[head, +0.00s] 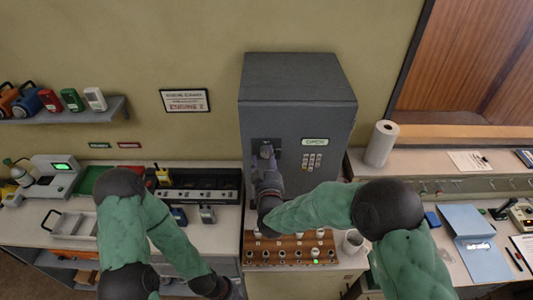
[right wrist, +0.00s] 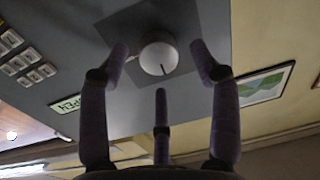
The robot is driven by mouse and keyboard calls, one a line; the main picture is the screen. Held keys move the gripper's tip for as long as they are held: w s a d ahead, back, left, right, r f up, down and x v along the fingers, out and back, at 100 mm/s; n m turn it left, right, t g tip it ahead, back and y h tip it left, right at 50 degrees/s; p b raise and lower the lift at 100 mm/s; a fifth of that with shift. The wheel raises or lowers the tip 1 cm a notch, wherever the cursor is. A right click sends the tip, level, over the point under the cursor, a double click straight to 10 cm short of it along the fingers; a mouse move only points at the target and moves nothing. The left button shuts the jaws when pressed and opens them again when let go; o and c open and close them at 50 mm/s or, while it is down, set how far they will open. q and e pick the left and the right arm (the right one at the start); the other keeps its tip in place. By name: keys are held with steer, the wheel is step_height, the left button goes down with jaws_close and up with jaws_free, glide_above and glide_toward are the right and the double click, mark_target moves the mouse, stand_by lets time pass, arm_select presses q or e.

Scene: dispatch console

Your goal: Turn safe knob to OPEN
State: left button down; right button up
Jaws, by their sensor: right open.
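The grey safe (head: 297,80) stands against the wall, its front facing me. Its round pale knob (right wrist: 158,56) sits on a dark plate (right wrist: 133,30) and bears a short dark line. In the head view my right gripper (head: 265,152) is in front of the knob and hides most of it. In the right wrist view its three fingers are spread open around the knob, with no clear contact. A green-lettered OPEN label (head: 315,141) is on the safe front, right of the knob. My left gripper (head: 228,290) is low at the bottom edge, its fingers not clear.
A keypad (head: 312,161) is below the label. A wooden panel of switches (head: 290,248) and a white mug (head: 352,242) are below the safe. A paper roll (head: 381,143) stands to the right. A framed sign (head: 185,100) hangs to the left.

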steer(key=shift+w, duration=1)
steer(key=c, duration=1.1)
steer(key=shift+r, duration=0.1)
steer(key=shift+c, duration=0.2)
